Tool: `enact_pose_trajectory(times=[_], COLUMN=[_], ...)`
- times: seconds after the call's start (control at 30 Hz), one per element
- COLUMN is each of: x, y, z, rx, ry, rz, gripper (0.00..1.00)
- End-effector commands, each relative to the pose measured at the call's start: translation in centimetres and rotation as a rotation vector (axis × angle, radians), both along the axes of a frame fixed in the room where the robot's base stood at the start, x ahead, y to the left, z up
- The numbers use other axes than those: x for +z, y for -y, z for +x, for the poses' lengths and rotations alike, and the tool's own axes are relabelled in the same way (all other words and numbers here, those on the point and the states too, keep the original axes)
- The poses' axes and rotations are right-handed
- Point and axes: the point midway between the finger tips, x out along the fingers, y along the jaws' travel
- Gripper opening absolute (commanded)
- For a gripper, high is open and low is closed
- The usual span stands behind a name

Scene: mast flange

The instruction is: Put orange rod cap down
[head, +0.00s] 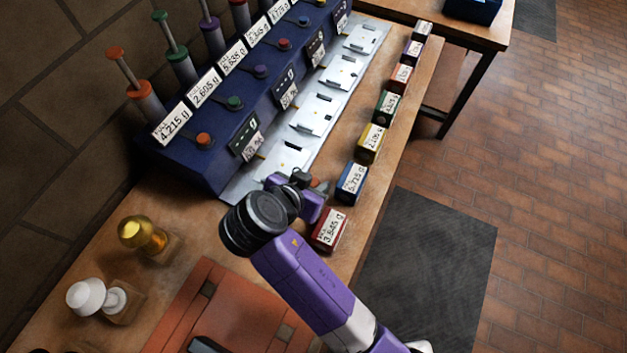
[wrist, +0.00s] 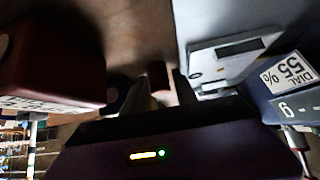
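The orange rod cap (head: 115,52) tops a thin raised rod at the near left end of the blue machine, above a grey-purple sleeve. It is well apart from my gripper. My gripper (head: 312,187) is low over the table, between the machine's near metal plate and the red box. In the wrist view, two dark fingers (wrist: 161,92) show with a gap between them. A small dark reddish thing (wrist: 157,75) shows in that gap; whether the fingers touch it is unclear. A reddish patch also shows by the fingers in the head view.
The blue machine (head: 205,165) carries more rods, labels and coloured buttons. Several labelled boxes line the table's right edge, including the red box (head: 329,230) and blue box (head: 352,184). A brass knob (head: 143,235) and white knob (head: 90,297) stand at the near left.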

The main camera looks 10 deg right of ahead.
Motion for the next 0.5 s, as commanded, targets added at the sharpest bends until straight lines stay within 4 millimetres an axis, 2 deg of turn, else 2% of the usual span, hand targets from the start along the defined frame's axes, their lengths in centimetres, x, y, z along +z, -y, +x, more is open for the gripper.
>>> enact_pose_trajectory(times=[0.23,0.4,0.5], x=[-0.12,-0.11,-0.1], y=[0.06,0.07,0.07], z=[0.09,0.07,0.07], rx=[0.0,0.0,0.0], ry=[0.0,0.0,0.0], rz=[0.0,0.0,0.0], gripper=[0.32,0.0,0.0])
